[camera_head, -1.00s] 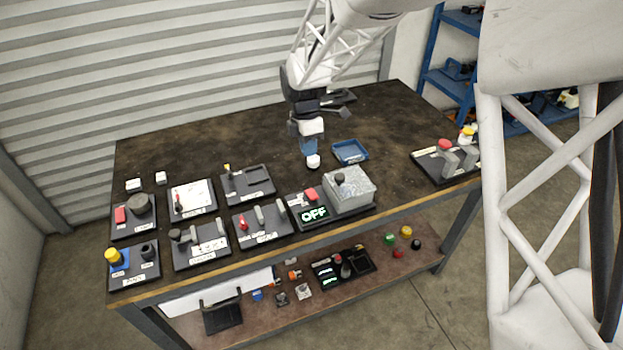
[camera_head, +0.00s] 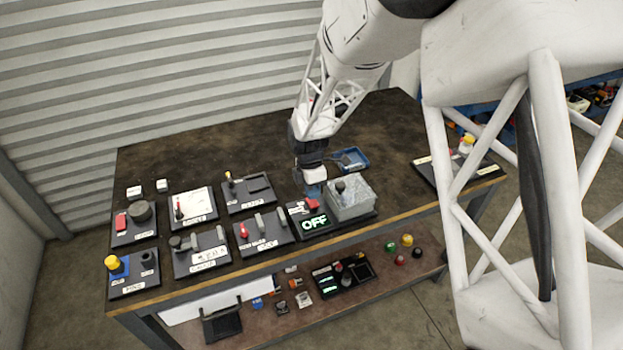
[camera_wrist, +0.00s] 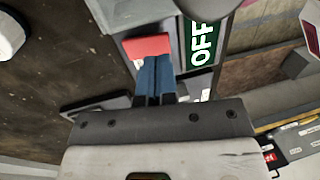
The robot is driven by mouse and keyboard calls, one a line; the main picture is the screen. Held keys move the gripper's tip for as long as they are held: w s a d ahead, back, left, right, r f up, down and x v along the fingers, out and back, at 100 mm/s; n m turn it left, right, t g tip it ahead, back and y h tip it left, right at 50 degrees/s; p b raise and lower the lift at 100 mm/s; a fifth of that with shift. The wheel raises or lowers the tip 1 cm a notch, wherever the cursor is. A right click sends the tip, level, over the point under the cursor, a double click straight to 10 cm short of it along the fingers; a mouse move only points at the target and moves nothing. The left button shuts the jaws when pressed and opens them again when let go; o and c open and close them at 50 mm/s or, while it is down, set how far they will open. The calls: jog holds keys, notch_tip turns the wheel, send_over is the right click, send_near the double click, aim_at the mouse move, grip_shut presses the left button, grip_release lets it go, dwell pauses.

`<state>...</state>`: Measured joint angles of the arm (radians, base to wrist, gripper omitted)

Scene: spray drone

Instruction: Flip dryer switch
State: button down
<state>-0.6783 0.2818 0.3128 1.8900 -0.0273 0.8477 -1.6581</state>
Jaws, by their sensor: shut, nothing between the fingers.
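A dark panel (camera_head: 342,224) near the table's front edge carries a green lit OFF display (camera_head: 315,222), a red switch (camera_head: 312,203) and a grey translucent box with a dark knob. I cannot read its label, so I cannot confirm that it is the dryer. In the wrist view the red switch (camera_wrist: 147,46) is right at the tips of my gripper's blue fingers, beside the OFF display (camera_wrist: 203,42). My gripper (camera_head: 313,190) is shut and empty, just behind the red switch. Whether the fingertips touch the switch is unclear.
The box (camera_head: 349,196) stands close to the right of my gripper. A blue tray (camera_head: 352,158) lies behind it. Several other switch panels fill the table's left side, such as one with a yellow knob (camera_head: 112,262). The back of the table is clear.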

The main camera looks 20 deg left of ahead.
jog(key=shift+s+d+f, duration=0.1)
jog(key=shift+f, duration=0.5)
jog(key=shift+s+d+f, duration=0.1)
jog(key=shift+f, duration=0.5)
jog(key=shift+f, duration=0.25)
jog(key=shift+w+a, duration=0.1)
jog(key=shift+w+a+r, duration=0.25)
jog(key=shift+w+a, duration=0.1)
jog(key=shift+w, duration=0.05)
jog(key=shift+a+r, duration=0.1)
jog(key=shift+r, duration=0.1)
